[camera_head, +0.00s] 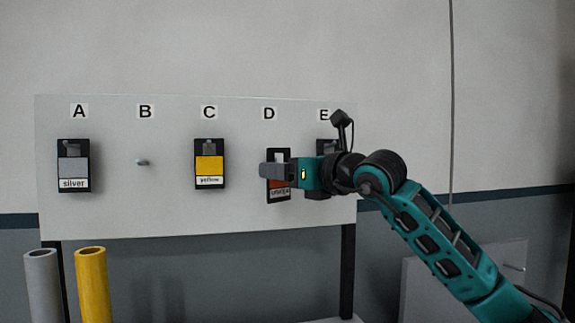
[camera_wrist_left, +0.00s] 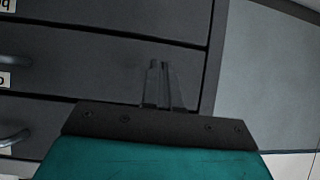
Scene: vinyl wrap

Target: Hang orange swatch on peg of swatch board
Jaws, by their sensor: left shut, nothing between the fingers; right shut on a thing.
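The peg under B (camera_head: 142,162) is bare. My left gripper (camera_wrist_left: 158,68) shows in the left wrist view, shut and empty, in front of dark drawers.
A silver swatch (camera_head: 74,165) hangs under A and a yellow swatch (camera_head: 209,164) under C. Another dark swatch (camera_head: 326,146) under E is mostly behind my right gripper. Grey (camera_head: 42,285) and yellow (camera_head: 93,285) rolls stand at lower left. Dark drawers (camera_wrist_left: 110,65) fill the left wrist view's left side.

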